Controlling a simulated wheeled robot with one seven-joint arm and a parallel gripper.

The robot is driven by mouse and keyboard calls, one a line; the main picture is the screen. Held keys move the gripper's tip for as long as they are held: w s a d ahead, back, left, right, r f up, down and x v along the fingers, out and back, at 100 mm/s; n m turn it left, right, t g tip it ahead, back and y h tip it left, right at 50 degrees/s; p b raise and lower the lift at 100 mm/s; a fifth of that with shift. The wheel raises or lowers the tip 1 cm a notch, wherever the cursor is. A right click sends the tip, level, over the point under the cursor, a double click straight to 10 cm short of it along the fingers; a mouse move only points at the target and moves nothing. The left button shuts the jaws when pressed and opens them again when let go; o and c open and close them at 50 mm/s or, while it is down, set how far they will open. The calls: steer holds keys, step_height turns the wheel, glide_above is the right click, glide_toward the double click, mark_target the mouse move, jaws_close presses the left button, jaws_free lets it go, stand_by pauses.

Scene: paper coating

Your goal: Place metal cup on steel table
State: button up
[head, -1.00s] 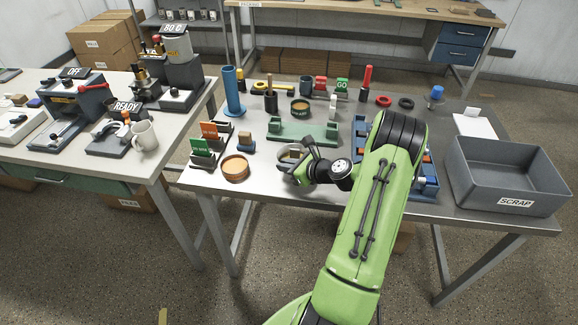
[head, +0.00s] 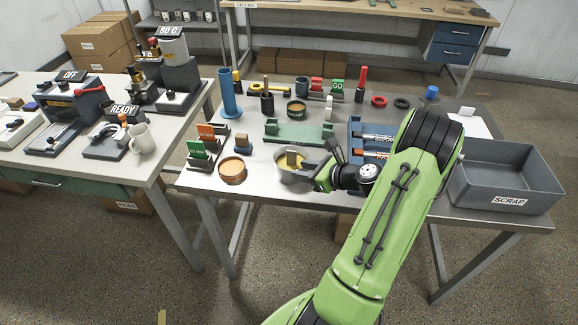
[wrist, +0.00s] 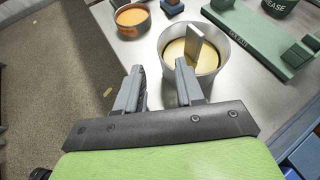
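The metal cup (head: 292,179) stands upright on the steel table (head: 258,178) near its front edge. It holds something yellowish, and a flat grey piece sticks up from it. In the wrist view the cup (wrist: 207,80) is just ahead of my gripper (wrist: 157,72) and toward the right finger. The two fingers are apart with nothing between them. The right finger overlaps the cup's near side in the picture; I cannot tell whether it touches. In the head view my gripper (head: 322,170) is right beside the cup.
An orange-filled round tin (head: 232,169) stands left of the cup. A green fixture (head: 299,132) lies behind it, and a blue rack (head: 358,146) stands to the right. The grey scrap bin (head: 505,180) is at the table's right end. Bare table shows in front of the tin.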

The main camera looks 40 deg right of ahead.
steer(key=a+r+n+g+y, duration=0.1)
steer(key=a+r+n+g, duration=0.3)
steer(key=a+n, duration=0.6)
steer(key=a+r+n+g, duration=0.3)
steer(key=a+r+n, duration=0.4)
steer(key=a+n, duration=0.3)
steer(key=s+a+r+n+h, duration=0.1)
steer(key=s+a+r+n, duration=0.2)
steer(key=s+n, duration=0.3)
steer(key=s+a+r+n+h, duration=0.1)
steer(key=s+a+r+n, duration=0.2)
steer(key=s+a+n, duration=0.3)
steer(key=s+n, duration=0.1)
steer(key=s, duration=0.2)
steer(key=shift+s+r+h, duration=0.35)
steer(key=shift+h, duration=0.05)
steer(key=shift+a, duration=0.1)
